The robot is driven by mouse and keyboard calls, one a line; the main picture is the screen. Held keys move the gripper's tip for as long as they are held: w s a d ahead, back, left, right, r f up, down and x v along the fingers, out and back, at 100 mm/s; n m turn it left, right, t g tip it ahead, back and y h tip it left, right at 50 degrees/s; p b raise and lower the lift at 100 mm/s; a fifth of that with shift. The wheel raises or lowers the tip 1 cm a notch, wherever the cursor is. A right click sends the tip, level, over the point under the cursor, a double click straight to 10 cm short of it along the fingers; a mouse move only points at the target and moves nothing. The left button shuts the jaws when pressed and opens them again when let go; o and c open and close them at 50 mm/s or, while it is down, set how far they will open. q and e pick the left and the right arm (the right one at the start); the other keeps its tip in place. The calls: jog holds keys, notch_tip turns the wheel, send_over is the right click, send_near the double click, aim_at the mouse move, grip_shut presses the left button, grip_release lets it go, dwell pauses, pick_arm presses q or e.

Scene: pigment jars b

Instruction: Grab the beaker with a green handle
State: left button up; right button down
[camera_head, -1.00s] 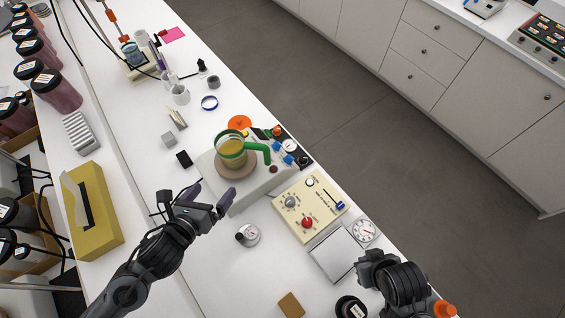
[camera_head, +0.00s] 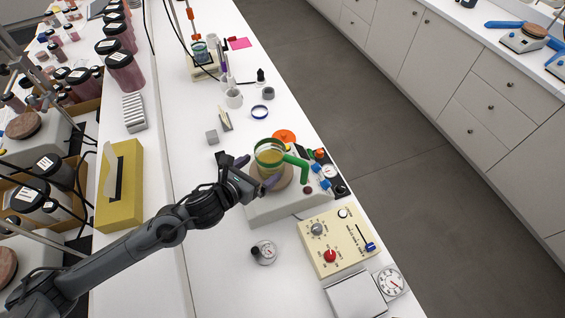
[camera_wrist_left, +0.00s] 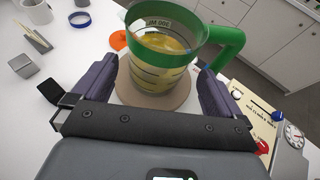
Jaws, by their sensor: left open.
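The beaker (camera_head: 270,157) is clear glass with a green rim band, yellow liquid inside and a green handle (camera_head: 298,165) on its right side. It stands upright on a round brown plate (camera_head: 284,183) on top of a pale device (camera_head: 262,209). My left gripper (camera_head: 256,174) is open at the beaker's near left side. In the left wrist view, the beaker (camera_wrist_left: 160,66) is just ahead, between the two purple-grey fingers (camera_wrist_left: 156,88), which are apart; the handle (camera_wrist_left: 228,46) reaches out above the right finger. My right gripper is out of view.
A cream control box (camera_head: 338,240) with knobs and a timer dial (camera_head: 390,281) stand in front of the device. A yellow tissue box (camera_head: 121,190) is at left. A small grey cube (camera_head: 212,136) and a blue ring (camera_head: 259,112) lie behind the beaker.

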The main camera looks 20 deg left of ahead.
aim_at(279, 153)
pick_arm(q)
jog(key=x, duration=0.1)
jog(key=p+x, duration=0.1)
jog(key=x, duration=0.2)
jog(key=shift+w+r, duration=0.25)
jog(key=shift+w, duration=0.1)
jog(key=shift+w+d+f, duration=0.15)
jog(key=shift+w+f, duration=0.1)
jog(key=shift+w, duration=0.05)
jog(key=c, duration=0.8)
jog(key=shift+r, duration=0.1)
jog(key=shift+c, duration=1.2)
jog(key=shift+r, duration=0.15)
